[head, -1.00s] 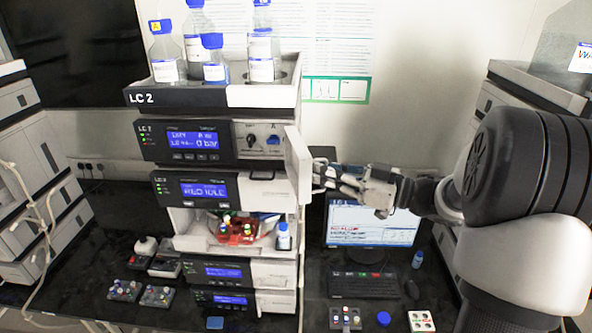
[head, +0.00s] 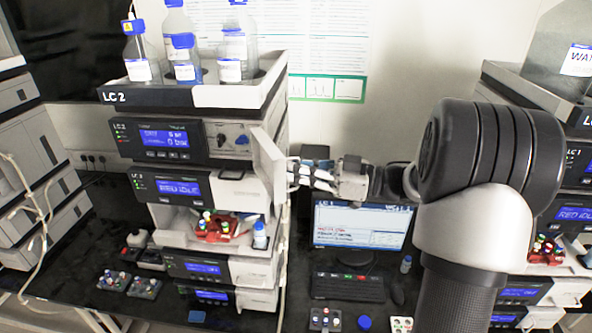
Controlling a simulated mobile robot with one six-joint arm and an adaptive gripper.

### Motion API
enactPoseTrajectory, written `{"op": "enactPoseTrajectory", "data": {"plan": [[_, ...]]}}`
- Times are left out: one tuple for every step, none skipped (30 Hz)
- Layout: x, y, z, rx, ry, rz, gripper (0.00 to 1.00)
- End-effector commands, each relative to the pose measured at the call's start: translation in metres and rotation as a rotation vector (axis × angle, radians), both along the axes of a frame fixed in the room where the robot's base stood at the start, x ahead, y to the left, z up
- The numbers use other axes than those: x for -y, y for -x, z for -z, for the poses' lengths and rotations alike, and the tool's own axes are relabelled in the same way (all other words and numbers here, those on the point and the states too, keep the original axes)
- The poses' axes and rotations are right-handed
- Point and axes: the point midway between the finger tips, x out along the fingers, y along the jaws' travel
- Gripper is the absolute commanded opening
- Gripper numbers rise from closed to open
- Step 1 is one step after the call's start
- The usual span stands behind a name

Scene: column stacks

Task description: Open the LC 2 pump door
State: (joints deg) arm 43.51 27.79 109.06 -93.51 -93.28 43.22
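The LC 2 stack (head: 145,97) stands left of centre in the head view. Its pump door (head: 269,165) is swung out at the right side of the upper module, seen nearly edge-on. The pump bay (head: 228,141) behind it shows, with a dark knob and a blue part. My gripper (head: 294,172) is just right of the door, with its fingers pointing left at the door's outer side. Whether the fingers touch the door, and how far apart they are, I cannot tell.
Blue-capped bottles (head: 182,62) stand on top of the stack. A monitor (head: 361,226) and keyboard (head: 347,288) are below my arm. The LC 1 stack (head: 577,160) is at the right, partly behind my arm. Small vial racks (head: 143,287) lie on the dark bench.

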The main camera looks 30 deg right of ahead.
Motion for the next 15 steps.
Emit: {"op": "enactPoseTrajectory", "data": {"plan": [[-0.0002,0.0009,0.001,-0.004,-0.002,-0.002,0.0],[-0.0002,0.0009,0.001,-0.004,-0.002,-0.002,0.04],[-0.0002,0.0009,0.001,-0.004,-0.002,-0.002,0.07],[-0.0002,0.0009,0.001,-0.004,-0.002,-0.002,0.09],[-0.0002,0.0007,0.001,-0.003,-0.001,-0.001,0.11],[-0.0001,0.0007,0.0009,-0.003,-0.001,-0.001,0.13],[-0.0002,0.0005,0.0008,-0.003,-0.001,-0.001,0.13],[-0.0002,0.0005,0.0007,-0.002,0.0,-0.001,0.13],[-0.0001,0.0004,0.0007,-0.002,0.0,-0.001,0.13],[-0.0002,0.0004,0.0006,-0.002,0.0,-0.001,0.13],[-0.0001,0.0003,0.0005,-0.002,0.0,0.0,0.13],[-0.0002,0.0002,0.0005,-0.001,-0.001,0.0,0.13],[-0.0001,0.0002,0.0004,-0.001,-0.001,0.0,0.13],[-0.0001,0.0002,0.0004,-0.001,-0.001,0.0,0.13],[0.0003,0.0004,0.0003,-0.001,-0.001,0.0,0.13]]}}
